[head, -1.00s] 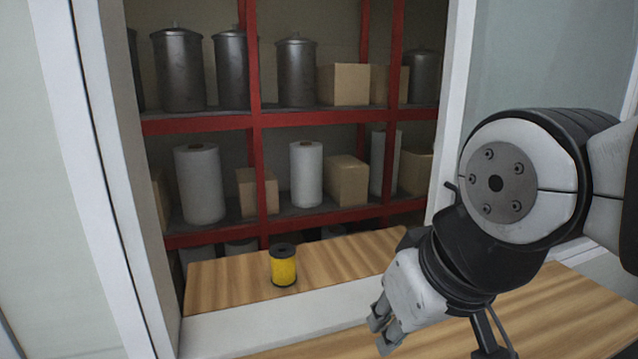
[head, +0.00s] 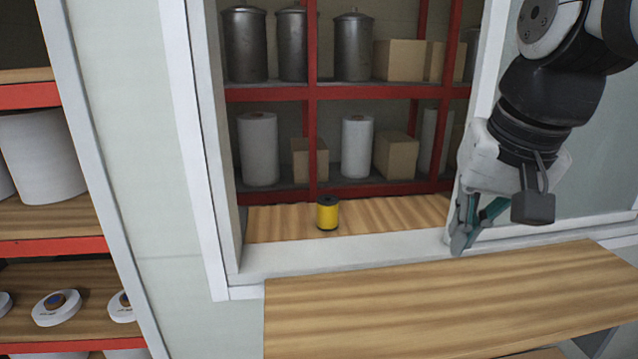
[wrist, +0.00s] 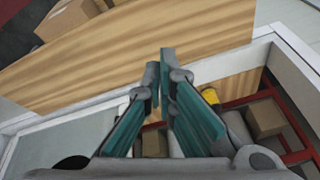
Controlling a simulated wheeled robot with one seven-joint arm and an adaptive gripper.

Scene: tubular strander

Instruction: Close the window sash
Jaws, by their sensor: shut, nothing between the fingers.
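The window has a white frame (head: 203,150) and stands partly open in the head view. Its pale glass sash (head: 600,150) is at the right, with a white upright edge bordering the opening. The sash pane also shows at the lower left of the wrist view (wrist: 70,142). My gripper (head: 461,238) is shut and empty, fingers pointing down, at the lower right corner of the opening, close to the sash's upright edge. I cannot tell if it touches. In the wrist view the teal finger pads (wrist: 161,75) are together at the tips, and they hide part of the sash edge.
A yellow spool (head: 327,213) stands on the wooden ledge (head: 270,224) inside the opening. Behind it, a red rack (head: 265,94) holds cans, rolls and boxes. A wooden table (head: 400,305) lies in front below the sill. Another shelf stands at the left.

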